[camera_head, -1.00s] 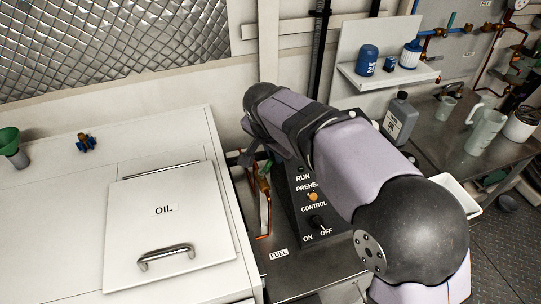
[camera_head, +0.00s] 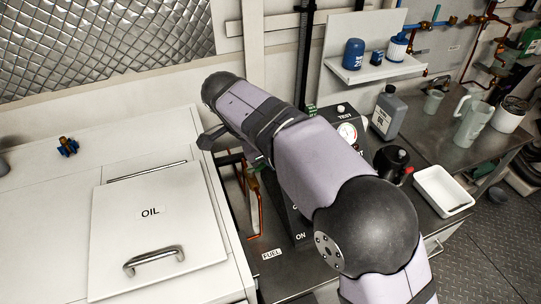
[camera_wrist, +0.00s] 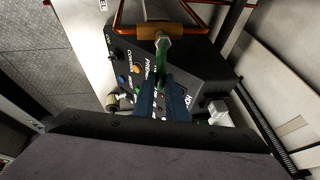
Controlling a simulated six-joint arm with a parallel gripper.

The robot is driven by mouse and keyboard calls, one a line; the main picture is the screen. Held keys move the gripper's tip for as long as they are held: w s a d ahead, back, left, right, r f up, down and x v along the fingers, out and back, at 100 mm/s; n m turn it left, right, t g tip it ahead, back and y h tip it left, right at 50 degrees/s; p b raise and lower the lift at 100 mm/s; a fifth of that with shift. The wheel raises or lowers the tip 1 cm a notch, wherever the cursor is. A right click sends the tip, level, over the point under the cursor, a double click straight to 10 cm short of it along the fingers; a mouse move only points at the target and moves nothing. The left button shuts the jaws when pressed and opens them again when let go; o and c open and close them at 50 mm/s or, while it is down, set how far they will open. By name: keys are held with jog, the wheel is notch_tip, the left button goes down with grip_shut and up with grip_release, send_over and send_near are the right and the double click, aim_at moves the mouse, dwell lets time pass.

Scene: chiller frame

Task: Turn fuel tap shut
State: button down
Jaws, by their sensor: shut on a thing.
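The fuel tap has a green lever handle (camera_wrist: 161,50) on a brass valve body (camera_wrist: 160,32), fed by a copper pipe (camera_wrist: 118,18) in the wrist view. My gripper (camera_wrist: 162,78) is shut on the green handle, with one dark blue finger on each side of it. In the head view the copper pipe (camera_head: 256,208) and part of the brass valve (camera_head: 253,182) show beside the FUEL label (camera_head: 271,254).
A black control panel (camera_wrist: 122,62) with knobs stands close beside the tap. The white OIL lid (camera_head: 150,230) is to the left.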

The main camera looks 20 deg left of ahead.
jog(key=shift+s+d, duration=0.1)
dwell(0.3)
jog(key=c, duration=1.8)
grip_release()
jog(key=shift+s, duration=0.1)
jog(key=shift+s+r, duration=0.1)
jog(key=shift+r, duration=0.35)
jog(key=b+v, duration=0.1)
jog(key=v, duration=0.5)
jog(key=shift+r, duration=0.2)
jog(key=shift+s, duration=0.1)
